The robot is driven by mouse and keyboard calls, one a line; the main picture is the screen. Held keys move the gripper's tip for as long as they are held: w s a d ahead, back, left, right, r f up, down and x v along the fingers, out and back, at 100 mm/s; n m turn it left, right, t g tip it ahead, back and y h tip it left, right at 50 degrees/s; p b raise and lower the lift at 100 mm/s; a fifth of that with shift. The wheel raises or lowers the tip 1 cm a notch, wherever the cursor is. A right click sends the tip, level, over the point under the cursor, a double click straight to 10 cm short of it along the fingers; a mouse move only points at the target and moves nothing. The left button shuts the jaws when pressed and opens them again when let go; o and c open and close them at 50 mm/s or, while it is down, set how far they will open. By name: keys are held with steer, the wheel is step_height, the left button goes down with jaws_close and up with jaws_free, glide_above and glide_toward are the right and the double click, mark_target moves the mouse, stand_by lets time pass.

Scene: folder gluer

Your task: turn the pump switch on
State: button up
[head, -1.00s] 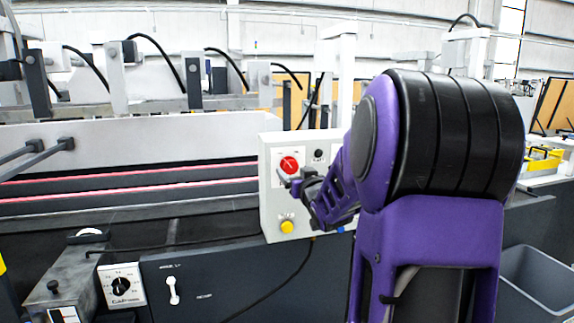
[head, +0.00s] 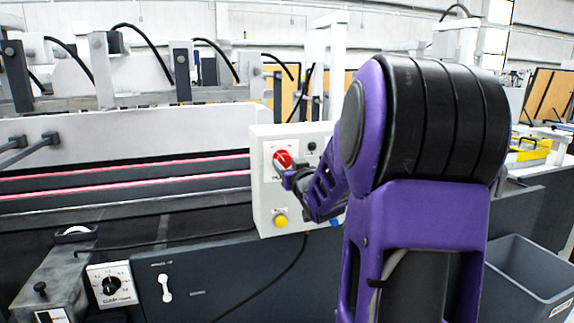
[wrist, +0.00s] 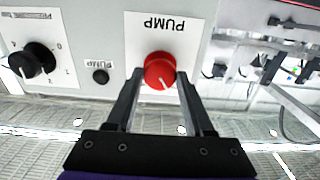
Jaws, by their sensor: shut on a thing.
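The pump switch is a red round knob (wrist: 160,70) on a white plate that reads PUMP, upside down in the wrist view. A white line on the knob's face points down and slightly right there. My gripper (wrist: 160,76) has one finger on each side of the knob and is shut on it. In the head view the red knob (head: 282,158) is on the upper left of a white control box (head: 264,205). My gripper (head: 288,180) reaches it from the lower right and hides part of its plate.
A small black button (wrist: 100,76) and a black selector knob (wrist: 33,60) sit beside the pump plate. A yellow button (head: 281,221) is below it. A dial (head: 110,286) and a white lever (head: 165,288) are on the dark machine front. A grey bin (head: 525,280) stands at right.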

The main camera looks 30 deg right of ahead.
jaws_close()
steer(key=shift+r+m, duration=0.1)
steer(key=shift+m, duration=0.2)
steer(key=shift+m+p, duration=0.7)
steer(key=shift+m, duration=0.2)
steer(key=m+p, duration=0.2)
steer(key=m, duration=0.2)
steer(key=shift+m, duration=0.3)
steer(key=m+p, duration=0.1)
steer(key=m, duration=0.2)
steer(key=shift+p, duration=0.35)
steer(key=shift+m+p, duration=0.7)
steer(key=shift+m, duration=1.3)
